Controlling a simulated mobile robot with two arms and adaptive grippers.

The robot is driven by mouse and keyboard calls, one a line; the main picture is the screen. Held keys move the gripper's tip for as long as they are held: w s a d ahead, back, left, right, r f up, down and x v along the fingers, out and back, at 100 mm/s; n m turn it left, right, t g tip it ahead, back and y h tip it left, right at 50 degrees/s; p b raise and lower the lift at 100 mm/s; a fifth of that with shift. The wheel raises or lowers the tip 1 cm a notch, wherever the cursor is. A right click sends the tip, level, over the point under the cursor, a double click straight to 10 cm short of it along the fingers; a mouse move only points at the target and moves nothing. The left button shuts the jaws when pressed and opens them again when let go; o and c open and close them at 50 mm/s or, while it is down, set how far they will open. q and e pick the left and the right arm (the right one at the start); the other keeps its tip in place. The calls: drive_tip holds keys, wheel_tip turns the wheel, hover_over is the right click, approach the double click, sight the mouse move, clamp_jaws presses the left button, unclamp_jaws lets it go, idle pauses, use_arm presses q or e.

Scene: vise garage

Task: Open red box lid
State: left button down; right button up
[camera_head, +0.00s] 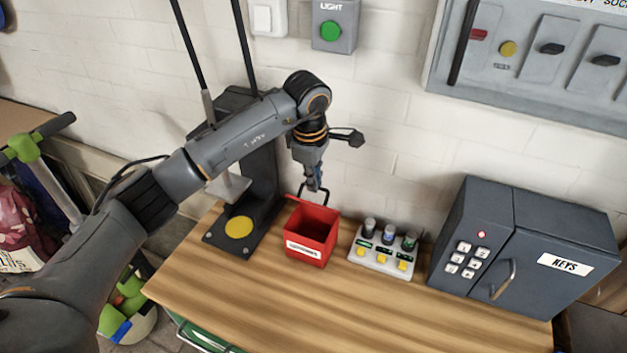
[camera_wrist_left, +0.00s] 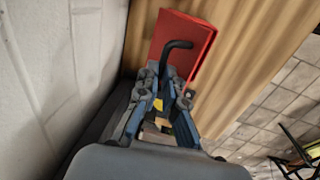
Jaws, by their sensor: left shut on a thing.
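The red box (camera_head: 308,243) stands on the wooden workbench, with a white label on its front. Its top is uncovered and its dark inside shows. In the head view, my left gripper (camera_head: 313,184) points down at the box's back edge, beside a thin black handle (camera_head: 326,194). In the left wrist view, a red panel (camera_wrist_left: 190,38) carries the bent black handle (camera_wrist_left: 174,47). My left gripper (camera_wrist_left: 163,88) is shut on this handle. The lid's hinge and most of the lid are hidden in the head view. My right gripper is out of view.
A black stand with a yellow disc (camera_head: 239,227) is left of the box. A small button panel (camera_head: 382,255) and a dark key safe (camera_head: 540,250) stand to the right. The white brick wall is close behind. The workbench (camera_head: 300,300) is clear in front.

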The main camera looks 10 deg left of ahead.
use_arm(q)
drive_tip(key=shift+w+d+b, duration=0.2)
drive_tip(key=shift+w+b, duration=0.7)
drive_tip(key=shift+b, duration=0.15)
drive_tip(key=shift+w+d+r+b, duration=0.1)
drive_tip(key=shift+w+d+b, duration=0.05)
drive_tip(key=shift+w+b, duration=0.6)
drive_tip(key=c, duration=1.8)
unclamp_jaws()
drive_tip(key=shift+r+p, duration=0.1)
drive_tip(key=shift+p, duration=0.2)
drive_tip(key=shift+c, duration=0.2)
drive_tip(key=o, duration=0.4)
drive_tip(key=shift+s, duration=0.1)
drive_tip(key=r, duration=0.4)
drive_tip(key=s+r, duration=0.1)
drive_tip(key=r, duration=0.6)
drive_tip(key=shift+s+a+r, duration=0.2)
drive_tip(key=shift+r, duration=0.2)
